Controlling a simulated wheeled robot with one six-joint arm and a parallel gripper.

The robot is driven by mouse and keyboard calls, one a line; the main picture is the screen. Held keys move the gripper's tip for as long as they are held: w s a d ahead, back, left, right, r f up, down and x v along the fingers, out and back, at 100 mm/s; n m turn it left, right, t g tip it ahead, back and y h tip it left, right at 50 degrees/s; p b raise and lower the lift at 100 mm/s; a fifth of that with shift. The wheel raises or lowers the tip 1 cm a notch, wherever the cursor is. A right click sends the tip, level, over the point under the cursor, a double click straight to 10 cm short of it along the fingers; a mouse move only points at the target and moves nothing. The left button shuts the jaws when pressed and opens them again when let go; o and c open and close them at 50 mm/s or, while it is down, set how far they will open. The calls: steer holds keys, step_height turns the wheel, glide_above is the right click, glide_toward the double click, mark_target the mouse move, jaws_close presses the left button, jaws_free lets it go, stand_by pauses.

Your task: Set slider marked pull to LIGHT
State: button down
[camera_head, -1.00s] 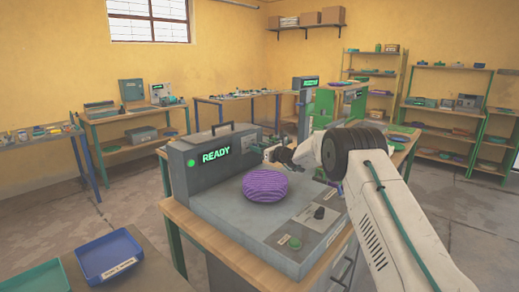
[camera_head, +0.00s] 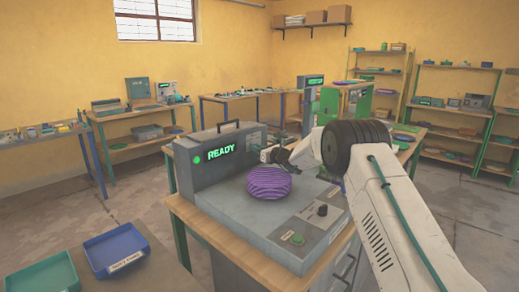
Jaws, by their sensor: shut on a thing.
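The grey plate press (camera_head: 205,180) stands on a wooden-topped bench and its green display reads READY. A purple ribbed round thing (camera_head: 268,183) sits on its flat bed. My gripper (camera_head: 267,155) reaches in from the right, behind the purple thing, beside the press's upright housing. It is shut on a small part there, which appears to be the slider. The slider's handle, its marking and its setting are hidden or too small to read. My white arm covers the right side of the press.
A black knob (camera_head: 322,210) and a green button (camera_head: 297,240) are on the press's front right panel. A blue tray (camera_head: 118,252) and a green tray (camera_head: 42,276) lie on a table at lower left.

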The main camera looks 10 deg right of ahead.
steer(key=c, duration=1.4)
jaws_free()
steer(key=shift+s+a, duration=0.15)
steer(key=shift+a, duration=0.25)
steer(key=shift+c, duration=0.2)
steer(key=v, duration=0.8)
steer(key=shift+d, duration=0.2)
